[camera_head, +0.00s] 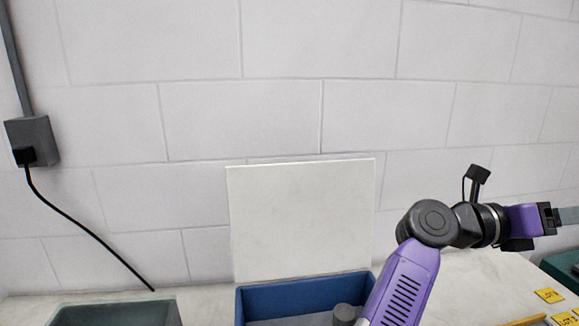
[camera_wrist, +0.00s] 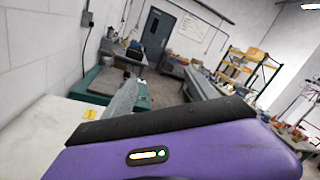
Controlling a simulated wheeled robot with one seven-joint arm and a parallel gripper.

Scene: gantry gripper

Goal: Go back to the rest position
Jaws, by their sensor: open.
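My gripper (camera_head: 568,216) is at the right edge of the head view, held level above the bench and pointing right. Its grey fingers run towards the picture's edge, so their tips are not fully seen there. In the wrist view the purple gripper housing fills the bottom, and a grey finger (camera_wrist: 124,100) sticks up behind its black edge. The gripper is open, and nothing shows held in it.
A blue bin (camera_head: 300,291) with a grey cylinder (camera_head: 344,314) stands before a white panel (camera_head: 300,215). A green-grey tray (camera_head: 118,312) is at lower left. Yellow labels (camera_head: 549,295) lie on the bench (camera_head: 480,290), near a dark green box (camera_head: 563,268). The wall is behind.

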